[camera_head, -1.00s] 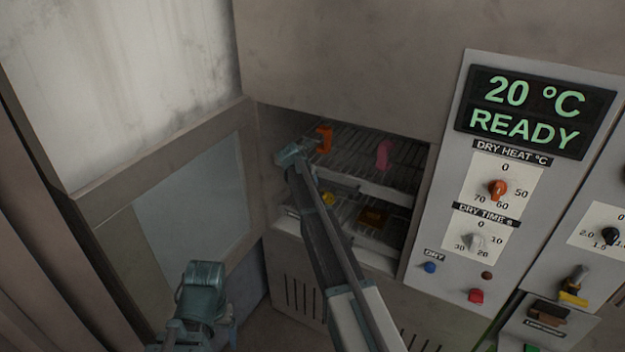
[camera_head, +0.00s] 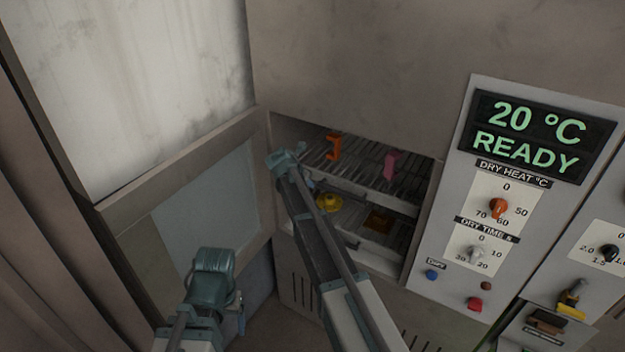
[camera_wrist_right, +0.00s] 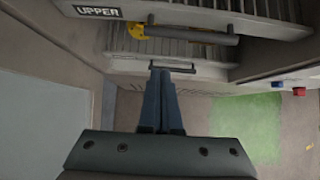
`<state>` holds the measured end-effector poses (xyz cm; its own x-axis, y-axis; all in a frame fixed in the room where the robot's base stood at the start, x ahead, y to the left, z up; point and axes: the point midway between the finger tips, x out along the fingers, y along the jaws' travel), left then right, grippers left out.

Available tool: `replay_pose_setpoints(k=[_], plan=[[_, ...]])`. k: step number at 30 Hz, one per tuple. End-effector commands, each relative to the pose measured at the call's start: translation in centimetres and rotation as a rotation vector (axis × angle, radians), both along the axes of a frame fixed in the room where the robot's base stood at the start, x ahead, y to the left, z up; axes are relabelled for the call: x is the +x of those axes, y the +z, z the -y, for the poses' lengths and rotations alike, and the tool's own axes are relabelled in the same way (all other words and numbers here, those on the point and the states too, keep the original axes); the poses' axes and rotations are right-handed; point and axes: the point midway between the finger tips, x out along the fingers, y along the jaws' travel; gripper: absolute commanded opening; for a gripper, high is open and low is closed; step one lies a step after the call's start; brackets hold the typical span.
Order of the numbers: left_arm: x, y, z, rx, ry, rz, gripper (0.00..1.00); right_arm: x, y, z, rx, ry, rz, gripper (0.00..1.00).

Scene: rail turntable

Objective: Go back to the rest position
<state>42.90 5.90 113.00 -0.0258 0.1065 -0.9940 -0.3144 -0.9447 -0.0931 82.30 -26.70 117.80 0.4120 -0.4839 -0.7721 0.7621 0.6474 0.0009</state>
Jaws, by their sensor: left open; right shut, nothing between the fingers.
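My right arm reaches across the middle of the head view to the open oven. Its gripper (camera_head: 285,158) is at the left side of the oven opening, in front of the racks. In the right wrist view the right gripper's fingers (camera_wrist_right: 161,100) are together and hold nothing, below a dark rack handle (camera_wrist_right: 158,67). My left gripper (camera_head: 213,262) is at the lower left of the head view, in front of the open door; its fingertips are hard to make out and nothing shows in it.
The oven door (camera_head: 205,205) stands open on the left. The upper rack (camera_head: 360,165) bears an orange piece (camera_head: 334,147) and a pink piece (camera_head: 391,165). The lower rack (camera_head: 350,222) bears a yellow piece (camera_head: 328,202) and an orange-brown piece (camera_head: 380,220). The control panel (camera_head: 460,200) stands right; its display reads 20 °C READY.

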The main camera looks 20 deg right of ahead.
Motion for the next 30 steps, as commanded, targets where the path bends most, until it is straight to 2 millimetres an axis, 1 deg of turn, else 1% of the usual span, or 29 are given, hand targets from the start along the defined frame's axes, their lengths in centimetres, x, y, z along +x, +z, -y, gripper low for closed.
replay_pose_setpoints(k=[1,3,13,15,17,20,21,23,24,26,27,29,30], plan=[[0.0,0.6,0.0,0.0,0.0,0.0,0.8,-0.2,0.6,-0.2,0.0,0.0,0.0,0.0],[0.0,0.8,0.0,0.0,-0.001,-0.001,0.8,-0.4,0.8,-0.4,0.0,0.0,0.0,0.0],[0.0,0.8,0.0,0.0,-0.001,-0.001,0.8,-0.5,0.8,-0.6,0.001,-0.002,0.0,0.0],[0.0,0.5,0.0,0.0,-0.002,-0.001,0.8,-1.0,0.4,-0.9,0.014,-0.016,0.006,0.0],[0.0,0.0,0.0,0.0,-0.002,0.0,0.8,-2.1,-0.4,-1.7,0.047,-0.054,0.02,0.0],[0.0,-1.6,0.0,0.0,-0.003,0.0,0.8,-5.4,-2.6,-4.1,0.152,-0.184,0.063,0.0],[0.0,-2.3,0.0,0.001,-0.003,0.0,0.8,-7.1,-3.7,-5.3,0.205,-0.257,0.083,0.0],[0.0,-3.5,0.0,0.001,-0.004,0.0,0.8,-10.0,-5.4,-7.2,0.29,-0.382,0.114,0.0],[0.0,-4.2,0.0,0.001,-0.005,0.0,0.8,-11.9,-6.5,-8.5,0.346,-0.47,0.133,0.0],[0.0,-5.3,0.0,0.001,-0.006,0.0,0.8,-14.7,-8.0,-10.2,0.421,-0.606,0.157,0.0],[0.0,-5.9,0.0,0.001,-0.006,0.0,0.8,-16.7,-9.0,-11.4,0.468,-0.696,0.171,0.0],[0.0,-7.0,0.0,0.002,-0.007,0.0,0.8,-19.6,-10.4,-13.0,0.53,-0.836,0.189,0.0],[0.0,-7.6,0.0,0.002,-0.008,0.0,0.8,-21.6,-11.4,-13.9,0.567,-0.931,0.2,0.0]])
